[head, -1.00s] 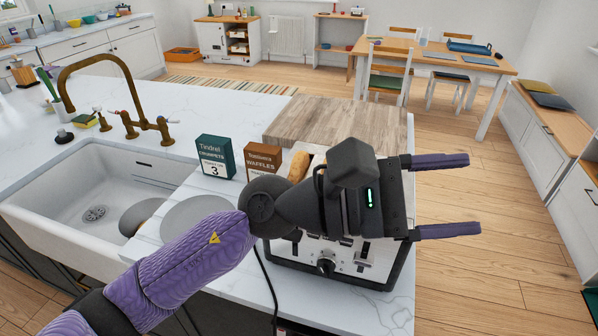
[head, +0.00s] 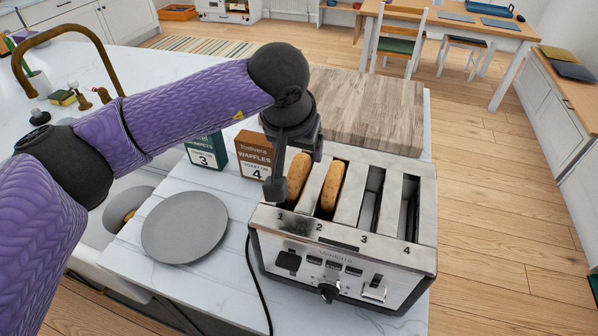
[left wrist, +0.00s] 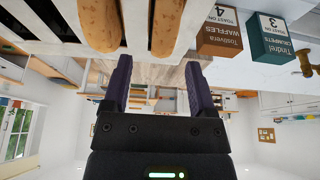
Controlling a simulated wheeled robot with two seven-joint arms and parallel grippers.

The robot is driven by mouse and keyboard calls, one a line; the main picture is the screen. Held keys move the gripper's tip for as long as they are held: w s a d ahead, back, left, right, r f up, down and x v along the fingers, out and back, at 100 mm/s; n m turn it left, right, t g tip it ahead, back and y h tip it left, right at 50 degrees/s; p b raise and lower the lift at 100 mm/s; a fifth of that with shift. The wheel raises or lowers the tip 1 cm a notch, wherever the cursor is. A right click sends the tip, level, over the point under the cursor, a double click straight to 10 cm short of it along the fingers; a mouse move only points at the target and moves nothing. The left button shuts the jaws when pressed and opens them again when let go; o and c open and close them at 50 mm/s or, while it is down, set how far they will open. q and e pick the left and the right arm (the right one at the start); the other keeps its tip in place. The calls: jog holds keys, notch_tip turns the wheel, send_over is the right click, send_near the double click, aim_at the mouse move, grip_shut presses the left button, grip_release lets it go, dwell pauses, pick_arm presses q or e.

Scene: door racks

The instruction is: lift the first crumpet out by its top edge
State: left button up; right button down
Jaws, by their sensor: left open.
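The first crumpet (head: 299,180), golden brown, stands in slot 1 of the toaster (head: 341,245) with its top edge showing above the slot. It also shows in the left wrist view (left wrist: 166,25). A second crumpet (head: 332,188) stands in slot 2; it is in the left wrist view too (left wrist: 100,22). My left gripper (head: 296,172) is over the slot 1 end of the toaster, pointing down, and partly hides the first crumpet. In the left wrist view its fingers (left wrist: 159,80) are apart with nothing between them. My right gripper is not in view.
Slots 3 and 4 look empty. A waffles box (head: 254,156) and a crumpets box (head: 206,152) stand behind, left of the toaster. A grey plate (head: 185,228) lies on the counter at left. A wooden board (head: 370,108) lies behind the toaster.

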aim_at(298, 161)
pick_arm(q)
jog(key=x, duration=0.4)
jog(key=shift+s+a+f, duration=0.1)
jog(key=shift+s+a, duration=0.1)
jog(key=shift+s, duration=0.1)
grip_shut()
